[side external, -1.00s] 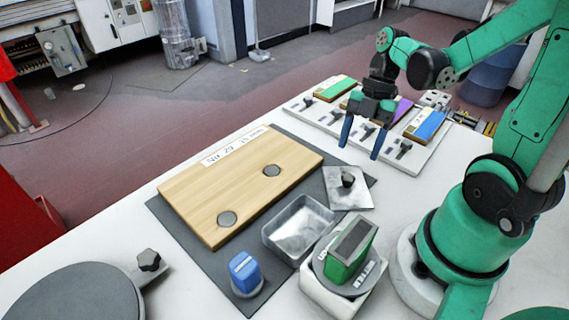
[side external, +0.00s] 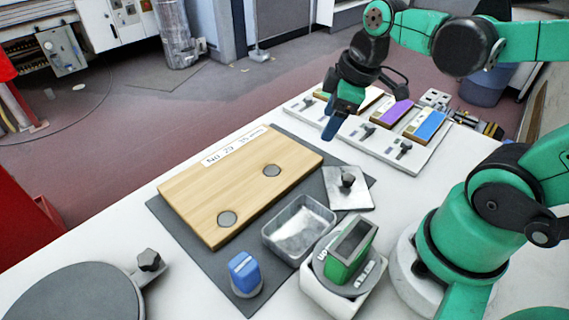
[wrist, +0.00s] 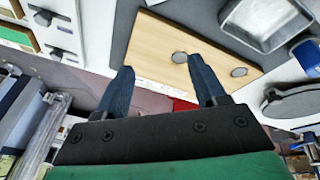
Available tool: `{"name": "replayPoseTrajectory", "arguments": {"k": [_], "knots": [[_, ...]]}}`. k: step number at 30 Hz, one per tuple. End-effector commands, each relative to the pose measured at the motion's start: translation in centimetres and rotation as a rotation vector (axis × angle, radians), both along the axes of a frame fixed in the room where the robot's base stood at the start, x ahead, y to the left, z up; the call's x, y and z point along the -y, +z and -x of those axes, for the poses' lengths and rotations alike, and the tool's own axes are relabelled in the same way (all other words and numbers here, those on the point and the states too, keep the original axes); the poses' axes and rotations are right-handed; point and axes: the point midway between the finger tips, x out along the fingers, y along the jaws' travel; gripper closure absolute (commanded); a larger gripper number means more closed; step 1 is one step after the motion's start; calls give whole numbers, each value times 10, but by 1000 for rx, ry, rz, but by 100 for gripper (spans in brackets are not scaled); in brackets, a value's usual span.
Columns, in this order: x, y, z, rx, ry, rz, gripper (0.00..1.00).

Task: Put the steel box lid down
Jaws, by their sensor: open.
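The steel box lid (side external: 355,197), a square metal plate with a dark knob (side external: 347,181), lies flat at the right edge of the dark mat, next to the open steel box (side external: 300,230). The box also shows at the top of the wrist view (wrist: 268,22); the lid does not show there. My gripper (side external: 331,130) is raised beyond the lid, near the far end of the wooden board, and touches nothing. In the wrist view my gripper's two blue fingers (wrist: 162,92) are apart with nothing between them.
The wooden board (side external: 240,185) with two grey discs lies on the dark mat (side external: 180,232). A blue block (side external: 244,270) and a green-framed block on a white stand (side external: 350,250) are in front. A white rack (side external: 385,140) holds coloured blocks. A round grey plate (side external: 70,300) is front left.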

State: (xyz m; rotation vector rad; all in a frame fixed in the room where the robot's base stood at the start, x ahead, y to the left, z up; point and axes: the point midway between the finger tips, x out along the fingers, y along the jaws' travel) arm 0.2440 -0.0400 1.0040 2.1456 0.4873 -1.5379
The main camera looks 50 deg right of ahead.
Motion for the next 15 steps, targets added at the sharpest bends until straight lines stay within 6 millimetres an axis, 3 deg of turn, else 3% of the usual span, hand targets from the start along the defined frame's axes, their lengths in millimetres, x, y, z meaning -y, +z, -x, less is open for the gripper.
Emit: {"name": "replayPoseTrajectory", "arguments": {"k": [6,15], "knots": [[-31,7,-10,215,-392,-149,36],[-40,11,-13,289,-533,-248,36]]}}
